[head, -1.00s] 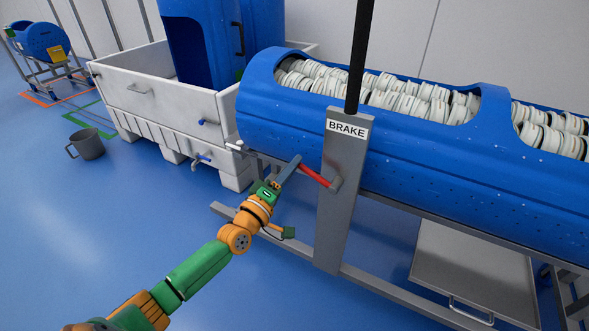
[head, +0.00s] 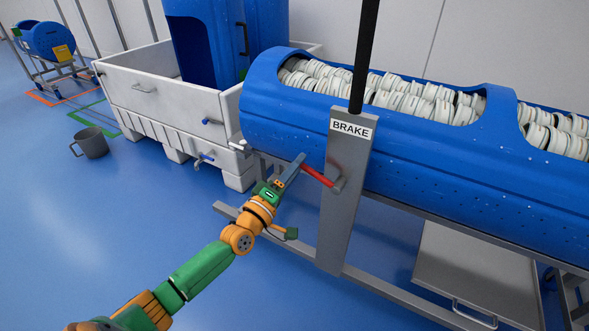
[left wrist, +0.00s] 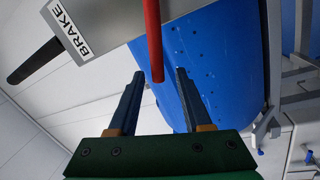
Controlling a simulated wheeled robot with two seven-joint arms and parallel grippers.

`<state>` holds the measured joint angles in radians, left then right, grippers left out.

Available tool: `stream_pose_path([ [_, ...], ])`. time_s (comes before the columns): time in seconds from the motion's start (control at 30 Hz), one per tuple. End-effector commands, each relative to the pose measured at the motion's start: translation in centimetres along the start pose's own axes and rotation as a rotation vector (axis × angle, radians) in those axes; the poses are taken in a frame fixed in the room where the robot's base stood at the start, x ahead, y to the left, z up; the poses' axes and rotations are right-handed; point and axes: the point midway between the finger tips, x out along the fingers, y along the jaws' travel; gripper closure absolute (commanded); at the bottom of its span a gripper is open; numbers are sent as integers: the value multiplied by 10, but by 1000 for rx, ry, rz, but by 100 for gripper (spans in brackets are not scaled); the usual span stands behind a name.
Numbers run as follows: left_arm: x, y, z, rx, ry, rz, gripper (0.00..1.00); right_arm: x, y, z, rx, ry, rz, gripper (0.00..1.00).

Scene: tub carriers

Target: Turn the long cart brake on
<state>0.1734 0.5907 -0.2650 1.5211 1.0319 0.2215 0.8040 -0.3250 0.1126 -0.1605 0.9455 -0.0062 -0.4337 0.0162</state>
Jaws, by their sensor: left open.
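The long cart (head: 345,277) carries a blue perforated tub (head: 420,155) lying on its side. A grey upright plate (head: 345,220) with a BRAKE label (head: 351,129) stands at the cart's near end. A red brake lever (head: 317,175) sticks out from a grey pivot on the plate, to the left and slightly up. My left gripper (head: 292,168) is at the lever's free end. In the left wrist view the red lever (left wrist: 154,45) reaches in between the tips of my open left gripper (left wrist: 159,75), with gaps on both sides. My right gripper is not in view.
The tub holds many white ring-like pieces (head: 400,95). A white bin (head: 165,105) with blue-handled taps stands behind at the left. A grey bucket (head: 92,143) is on the floor. A black pole (head: 364,55) rises above the brake plate. Open blue floor lies at left.

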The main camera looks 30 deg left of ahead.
Motion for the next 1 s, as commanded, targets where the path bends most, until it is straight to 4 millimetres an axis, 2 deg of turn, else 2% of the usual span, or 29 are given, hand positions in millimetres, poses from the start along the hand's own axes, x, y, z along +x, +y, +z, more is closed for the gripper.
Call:
stream_pose_path([
  [0.07, -5, 1, 0, 1, 0, -1, 51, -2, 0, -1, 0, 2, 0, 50],
  [0.43, -66, 0, 0, 1, -1, -3, 51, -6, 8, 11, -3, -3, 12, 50],
  [0.9, -71, 0, 0, 0, -1, -1, 51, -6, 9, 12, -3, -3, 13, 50],
  [0.97, -72, -6, 2, 17, -5, -17, 51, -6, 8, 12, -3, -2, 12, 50],
  [1.0, -75, -19, 6, 53, -14, -50, 51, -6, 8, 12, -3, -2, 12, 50],
])
